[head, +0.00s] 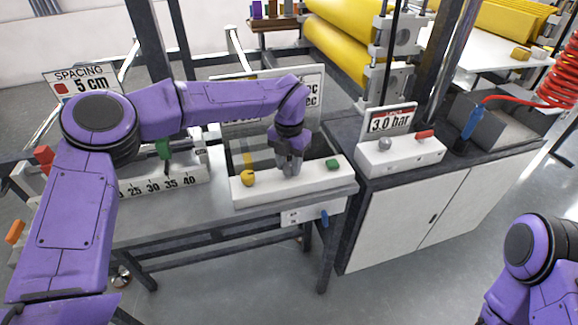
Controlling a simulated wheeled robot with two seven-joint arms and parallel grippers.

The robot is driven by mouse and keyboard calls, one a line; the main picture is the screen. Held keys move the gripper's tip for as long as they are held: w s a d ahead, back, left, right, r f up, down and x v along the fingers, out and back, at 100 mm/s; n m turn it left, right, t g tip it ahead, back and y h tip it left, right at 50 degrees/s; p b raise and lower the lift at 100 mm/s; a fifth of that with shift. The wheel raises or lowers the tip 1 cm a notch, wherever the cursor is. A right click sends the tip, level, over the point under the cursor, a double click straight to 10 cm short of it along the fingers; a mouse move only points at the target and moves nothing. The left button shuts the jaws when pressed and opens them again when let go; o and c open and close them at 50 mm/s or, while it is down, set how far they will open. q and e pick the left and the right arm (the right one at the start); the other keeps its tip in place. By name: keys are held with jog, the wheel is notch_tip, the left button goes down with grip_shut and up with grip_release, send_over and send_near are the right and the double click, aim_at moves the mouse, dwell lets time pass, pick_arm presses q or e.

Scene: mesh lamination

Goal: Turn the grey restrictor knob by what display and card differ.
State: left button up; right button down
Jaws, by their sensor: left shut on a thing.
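My left gripper (290,168) points down onto the white control panel (270,194), between a yellow knob (248,178) and a green button (333,164). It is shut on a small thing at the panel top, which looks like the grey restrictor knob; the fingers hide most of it. Behind my left arm stands a white board (314,112) with black text ending in "ec"; my arm hides its figures. My right arm shows at the lower right, and its gripper is out of view.
A white box at the right carries a "3.0 bar" sign (390,121), a light grey knob (385,143) and a red part (425,134). At the left are a "SPACING 5 cm" sign (80,79) and a numbered scale (160,185). Yellow rolls (335,50) stand behind.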

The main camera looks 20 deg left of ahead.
aim_at(289, 166)
pick_arm(q)
jog(key=n+b, duration=0.2)
jog(key=n, duration=0.2)
jog(key=shift+f, duration=0.15)
jog(key=shift+n+b, duration=0.45)
jog(key=shift+n, duration=0.45)
jog(key=o, duration=1)
jog(key=shift+o, duration=0.2)
notch_tip(289, 166, up, 11)
jog(key=shift+f, duration=0.15)
